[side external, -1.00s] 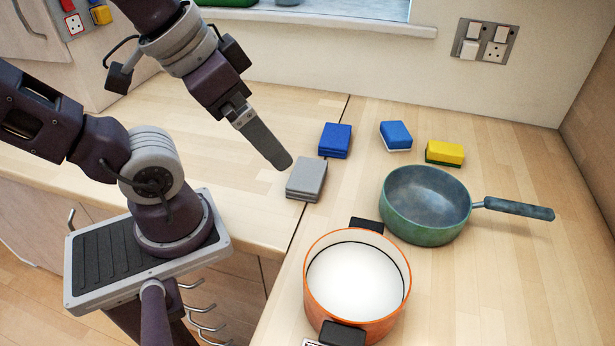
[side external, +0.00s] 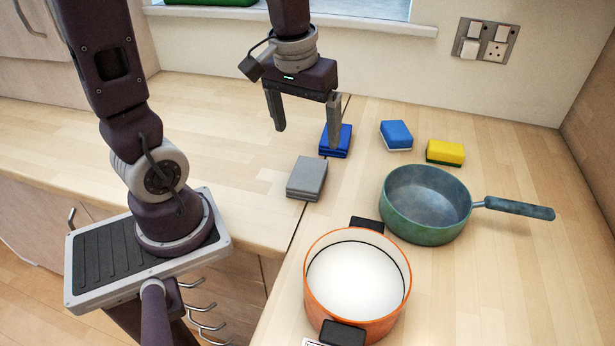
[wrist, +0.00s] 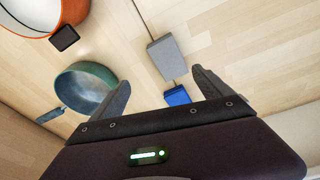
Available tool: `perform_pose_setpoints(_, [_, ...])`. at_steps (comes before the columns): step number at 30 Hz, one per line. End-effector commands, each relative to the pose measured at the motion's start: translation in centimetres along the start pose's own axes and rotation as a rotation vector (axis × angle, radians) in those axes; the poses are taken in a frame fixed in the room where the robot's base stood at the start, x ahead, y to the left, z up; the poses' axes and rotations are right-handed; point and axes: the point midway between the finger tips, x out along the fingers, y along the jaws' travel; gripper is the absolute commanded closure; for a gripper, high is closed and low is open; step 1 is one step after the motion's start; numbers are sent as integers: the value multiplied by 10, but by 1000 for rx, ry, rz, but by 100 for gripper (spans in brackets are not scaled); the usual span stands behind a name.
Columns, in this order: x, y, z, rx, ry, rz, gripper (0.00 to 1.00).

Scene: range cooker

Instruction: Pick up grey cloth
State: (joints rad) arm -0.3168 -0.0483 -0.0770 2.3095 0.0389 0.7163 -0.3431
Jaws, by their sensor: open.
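My gripper (side external: 307,140) is open and empty, pointing down above the worktop behind the grey cloth. Its right finger overlaps the folded blue cloth (side external: 336,147) in the side view. The blue cloth shows between the fingers in the wrist view (wrist: 178,96), nearer to the gripper than the grey cloth.
A blue sponge (side external: 397,134) and a yellow-green sponge (side external: 445,151) lie behind the pan. The worktop left of the grey cloth is clear.

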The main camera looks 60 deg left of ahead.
Motion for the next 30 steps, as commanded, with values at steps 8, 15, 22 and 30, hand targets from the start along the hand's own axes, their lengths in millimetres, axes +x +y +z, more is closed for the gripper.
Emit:
perform_pose_setpoints(8, [80, -22, -32, -270, -160, -45, 11])
perform_pose_setpoints(15, [114, -21, -21, -272, -167, -46, 11])
perform_pose_setpoints(22, [147, -20, -13, -272, -163, -46, 11])
perform_pose_setpoints(30, [148, -20, -13, -271, -161, -45, 23])
